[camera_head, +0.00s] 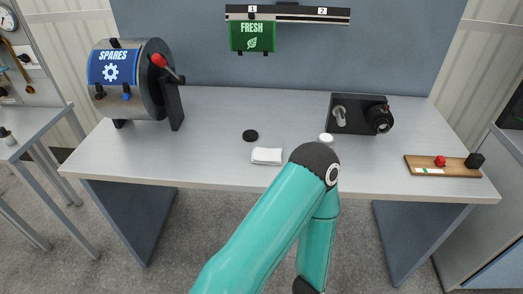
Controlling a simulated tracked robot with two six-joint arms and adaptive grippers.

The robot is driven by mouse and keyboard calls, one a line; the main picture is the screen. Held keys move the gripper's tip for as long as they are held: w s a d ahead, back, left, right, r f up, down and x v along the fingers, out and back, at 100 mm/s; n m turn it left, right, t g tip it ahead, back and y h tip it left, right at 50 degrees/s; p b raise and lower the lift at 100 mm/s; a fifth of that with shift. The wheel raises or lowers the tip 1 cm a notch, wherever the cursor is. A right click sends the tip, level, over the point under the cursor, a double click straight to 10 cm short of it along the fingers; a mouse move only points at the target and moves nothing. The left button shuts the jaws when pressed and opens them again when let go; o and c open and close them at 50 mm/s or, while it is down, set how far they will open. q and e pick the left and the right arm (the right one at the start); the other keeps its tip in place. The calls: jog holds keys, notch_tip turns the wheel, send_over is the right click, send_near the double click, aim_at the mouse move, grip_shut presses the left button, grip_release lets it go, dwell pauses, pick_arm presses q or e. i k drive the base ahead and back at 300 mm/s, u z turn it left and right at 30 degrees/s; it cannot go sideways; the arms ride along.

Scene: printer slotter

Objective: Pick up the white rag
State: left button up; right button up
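The white rag (266,155) lies folded on the grey table top, left of centre near the front edge. One of my teal arms rises from the bottom of the view, its elbow in front of the table just right of the rag. Its forearm bends back down below the table edge, and its gripper is out of view or hidden. I see no other arm. No gripper is at the rag.
On the table (220,115) are a black disc (250,135), a small white round piece (326,138), a black device (360,114), a wooden board (442,167) and the SPARES drum (135,80). A FRESH sign (252,37) hangs behind. The table is clear left of the rag.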

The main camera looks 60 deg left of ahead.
aim_at(259, 155)
jog(key=u, duration=0.1)
jog(key=k, duration=1.35)
jog(key=u, duration=0.55)
jog(key=i, duration=0.95)
jog(key=u, duration=0.1)
